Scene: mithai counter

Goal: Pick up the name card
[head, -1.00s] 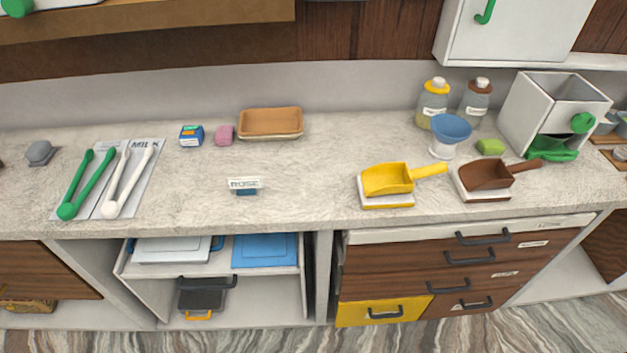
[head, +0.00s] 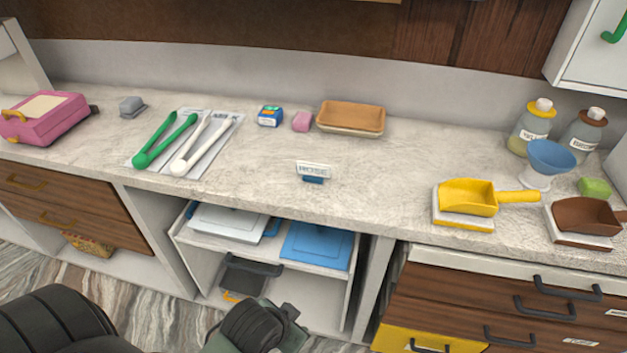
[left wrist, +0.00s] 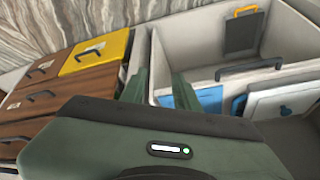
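The name card (head: 314,170) is a small white sign with dark lettering on a blue base. It stands upright on the counter near its front edge, in the middle of the head view. My left arm shows at the bottom of the head view, below and in front of the counter, well apart from the card. In the left wrist view my left gripper (left wrist: 157,80) has its two green fingers apart with nothing between them. It faces the cabinet fronts and open shelf. The card is not in the left wrist view. My right gripper is in neither view.
A tan tray (head: 352,117), pink block (head: 302,121) and blue box (head: 270,116) lie behind the card. Green tongs (head: 165,140) and white tongs (head: 203,144) are left. A yellow scoop (head: 468,197) is right. The counter around the card is clear.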

